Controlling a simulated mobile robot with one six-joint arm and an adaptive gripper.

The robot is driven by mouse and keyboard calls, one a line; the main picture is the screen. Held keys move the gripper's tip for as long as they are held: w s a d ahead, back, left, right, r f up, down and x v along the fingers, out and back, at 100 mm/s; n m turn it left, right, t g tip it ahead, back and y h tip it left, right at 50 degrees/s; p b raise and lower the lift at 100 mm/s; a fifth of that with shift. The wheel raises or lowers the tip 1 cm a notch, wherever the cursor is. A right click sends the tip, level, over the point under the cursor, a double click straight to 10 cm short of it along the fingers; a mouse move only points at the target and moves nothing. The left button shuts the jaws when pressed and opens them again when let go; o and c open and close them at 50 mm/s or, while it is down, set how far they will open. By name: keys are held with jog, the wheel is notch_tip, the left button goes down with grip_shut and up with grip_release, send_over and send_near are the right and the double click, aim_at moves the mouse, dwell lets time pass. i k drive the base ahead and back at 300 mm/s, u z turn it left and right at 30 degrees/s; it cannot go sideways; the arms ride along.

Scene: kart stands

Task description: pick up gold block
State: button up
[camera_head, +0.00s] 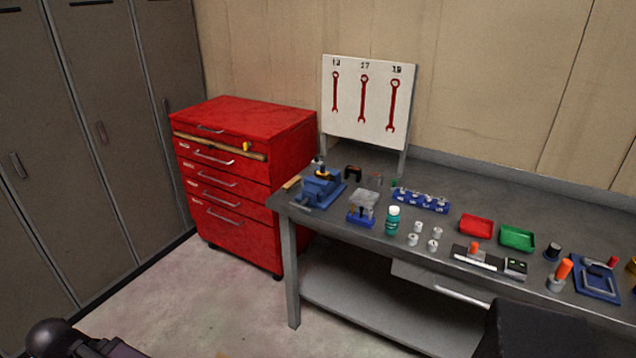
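I cannot tell for sure which thing is the gold block. A small tan-gold block (292,182) lies at the left end of the workbench, beside the blue vise (322,188). A small yellow-orange piece (321,171) shows at the top of the vise. Another small yellow thing (246,146) is at the upper front of the red cabinet. A yellow item (632,265) is cut off by the right edge. My gripper's fingers are not seen. Dark parts, probably of my own body, show at the bottom left and bottom right.
A wrench board (368,110) stands behind. The red cabinet (250,125) is left; floor in front is open.

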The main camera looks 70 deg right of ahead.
aim_at(326, 176)
jog(key=u, duration=0.05)
jog(key=k, duration=1.85)
jog(key=z, duration=1.6)
jog(key=i, duration=0.95)
jog(key=u, duration=0.15)
